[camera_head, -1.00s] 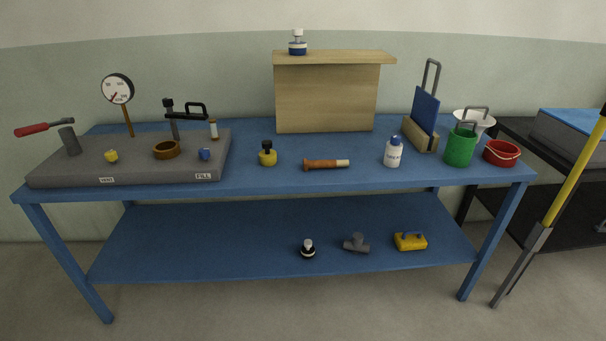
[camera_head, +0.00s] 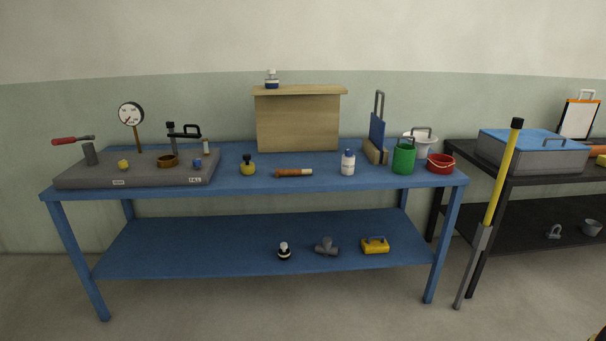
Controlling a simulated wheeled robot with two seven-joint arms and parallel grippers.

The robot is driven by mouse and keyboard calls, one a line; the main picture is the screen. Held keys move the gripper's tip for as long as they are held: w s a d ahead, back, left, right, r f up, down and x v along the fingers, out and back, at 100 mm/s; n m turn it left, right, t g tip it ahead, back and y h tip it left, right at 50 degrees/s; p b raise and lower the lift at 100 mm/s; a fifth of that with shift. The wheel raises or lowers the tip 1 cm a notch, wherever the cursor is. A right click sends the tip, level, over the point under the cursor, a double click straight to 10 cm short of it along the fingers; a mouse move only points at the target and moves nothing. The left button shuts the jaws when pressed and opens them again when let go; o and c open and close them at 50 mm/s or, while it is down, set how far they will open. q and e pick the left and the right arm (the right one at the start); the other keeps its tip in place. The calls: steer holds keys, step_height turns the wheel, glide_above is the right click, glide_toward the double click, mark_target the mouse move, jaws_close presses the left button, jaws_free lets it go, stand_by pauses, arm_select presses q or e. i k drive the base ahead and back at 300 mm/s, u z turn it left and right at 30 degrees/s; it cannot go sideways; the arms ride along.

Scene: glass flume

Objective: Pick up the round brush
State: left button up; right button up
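A short, orange-brown, rod-like item with a pale end lies on its side on the blue table (camera_head: 330,184), near the middle of its front edge. It looks most like the round brush (camera_head: 293,173), but bristles are too small to make out. A yellow round bottle with a black top (camera_head: 247,167) stands to its left, and a white bottle with a blue cap (camera_head: 348,163) to its right.
A grey block (camera_head: 135,176) with a gauge and valve fittings fills the table's left end. A yellow-handled pole (camera_head: 500,180) stands upright between the blue table and a black table (camera_head: 520,181).

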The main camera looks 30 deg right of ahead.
mark_target(298, 172)
steer(key=z, duration=0.95)
steer(key=i, duration=0.95)
steer(key=z, duration=0.4)
steer(key=i, duration=1.15)
steer(key=u, duration=0.85)
